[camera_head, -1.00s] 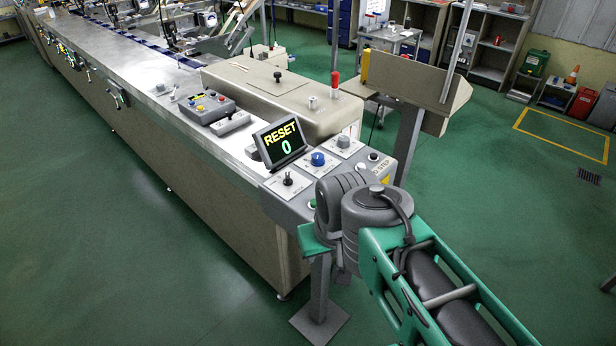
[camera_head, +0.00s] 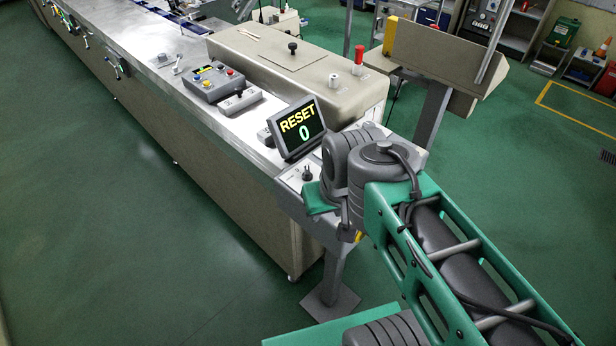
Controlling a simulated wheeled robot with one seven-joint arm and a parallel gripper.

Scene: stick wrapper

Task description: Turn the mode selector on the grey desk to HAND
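The grey desk (camera_head: 294,203) is the control panel at the near end of the long machine. A black knob (camera_head: 307,174) on a white plate shows on it, just left of my arm. The plate's lettering is too small to read, so I cannot tell whether this is the mode selector or where it points. My arm's grey joint and green link cover most of the desk, including its other knobs. A tilted display (camera_head: 297,128) behind the black knob reads RESET 0. My gripper is not visible in this view.
A grey button box (camera_head: 213,83) and a smaller control box (camera_head: 240,101) sit on the metal bench left of the beige housing (camera_head: 300,70). A post with a slanted board (camera_head: 440,55) stands behind the desk. Green floor is open at left.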

